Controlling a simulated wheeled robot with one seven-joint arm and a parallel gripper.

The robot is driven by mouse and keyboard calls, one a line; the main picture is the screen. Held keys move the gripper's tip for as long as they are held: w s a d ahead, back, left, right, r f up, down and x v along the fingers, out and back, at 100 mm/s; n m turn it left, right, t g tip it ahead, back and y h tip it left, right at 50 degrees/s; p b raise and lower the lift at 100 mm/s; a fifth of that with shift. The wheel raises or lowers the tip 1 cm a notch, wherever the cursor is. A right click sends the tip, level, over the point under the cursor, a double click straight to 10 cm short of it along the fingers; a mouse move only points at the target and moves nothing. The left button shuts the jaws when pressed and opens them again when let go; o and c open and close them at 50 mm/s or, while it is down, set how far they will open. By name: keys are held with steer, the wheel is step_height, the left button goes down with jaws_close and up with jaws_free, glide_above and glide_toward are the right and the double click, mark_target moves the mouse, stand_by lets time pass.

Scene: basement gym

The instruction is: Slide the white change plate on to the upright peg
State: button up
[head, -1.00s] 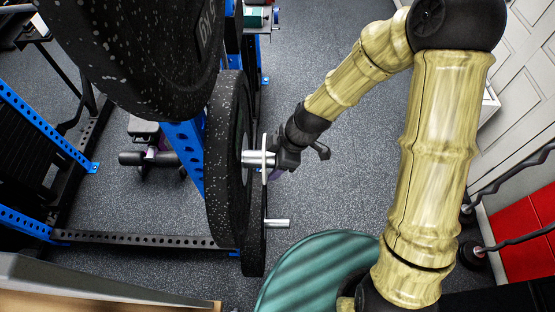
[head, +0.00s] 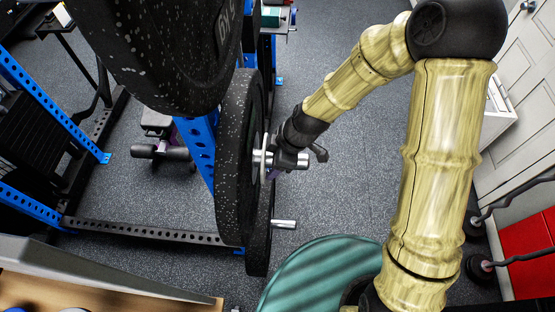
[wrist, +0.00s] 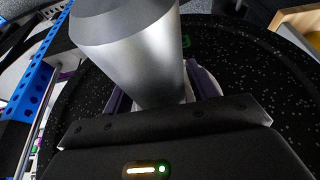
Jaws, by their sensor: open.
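The white change plate (head: 264,160) shows nearly edge-on in the head view. It is around the horizontal silver peg (head: 301,160), close to the face of a large black plate. The peg's free end sticks out past the white plate. My gripper (head: 276,168) is open at the peg, just outside the white plate, its fingers partly hidden. In the wrist view the thick peg (wrist: 135,50) runs between my purplish fingers, and a pale piece (wrist: 205,82), probably the white plate, shows behind it. Whether the fingers touch the plate cannot be told.
Large speckled black plates (head: 236,150) hang beside the peg on the blue rack (head: 200,145). A second, bare peg (head: 284,224) sticks out lower down. A teal round plate (head: 320,272) is in front.

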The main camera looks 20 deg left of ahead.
steer(key=shift+s+a, duration=0.25)
steer(key=shift+a, duration=0.65)
steer(key=shift+w+d+r+p, duration=0.3)
steer(key=shift+d+r+p, duration=0.85)
steer(key=shift+r, duration=0.4)
steer(key=shift+w+d+r+p, duration=0.25)
steer(key=shift+d+r+p, duration=0.9)
steer(key=shift+r, duration=0.4)
steer(key=shift+w+d+r+p, duration=0.3)
steer(key=shift+d+r+p, duration=0.85)
steer(key=shift+r, duration=0.4)
steer(key=shift+f, duration=0.1)
steer(key=shift+w+d+f+m+b, duration=0.1)
steer(key=shift+d+m+b, duration=0.2)
steer(key=s+d+m+t+h+b, duration=0.1)
steer(key=d+m+t+h+b, duration=0.2)
steer(key=d+m+b, duration=0.6)
steer(key=d+m+h, duration=0.1)
steer(key=d+m, duration=1)
steer(key=d, duration=0.4)
steer(key=shift+t, duration=0.4)
